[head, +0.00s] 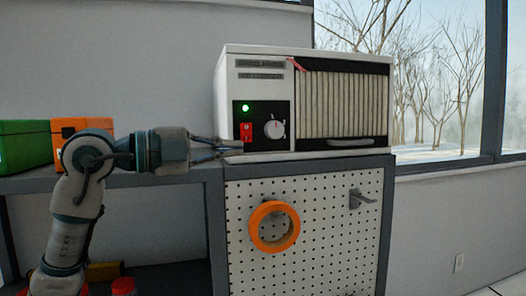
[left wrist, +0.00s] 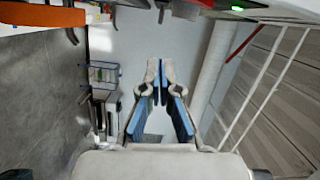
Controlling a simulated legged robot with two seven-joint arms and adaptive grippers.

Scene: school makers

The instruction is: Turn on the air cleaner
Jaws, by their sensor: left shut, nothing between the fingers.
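The air cleaner (head: 306,100) is a white box with a pleated front on top of a cabinet. Its black control panel has a lit green light (head: 245,108), a red switch (head: 246,131) and a white dial (head: 275,129). My left gripper (head: 238,147) reaches in from the left, shut and empty, with its tips just below the red switch. I cannot tell whether they touch the panel. In the left wrist view the shut fingers (left wrist: 153,80) show blue pads, and a green light (left wrist: 237,8) glows at the top right. My right gripper is not in view.
A pegboard (head: 305,225) with an orange ring (head: 274,227) and a grey hook (head: 362,199) is below the air cleaner. A green box (head: 25,147) and an orange box (head: 70,132) stand on the grey shelf at left. A window (head: 440,80) is at right.

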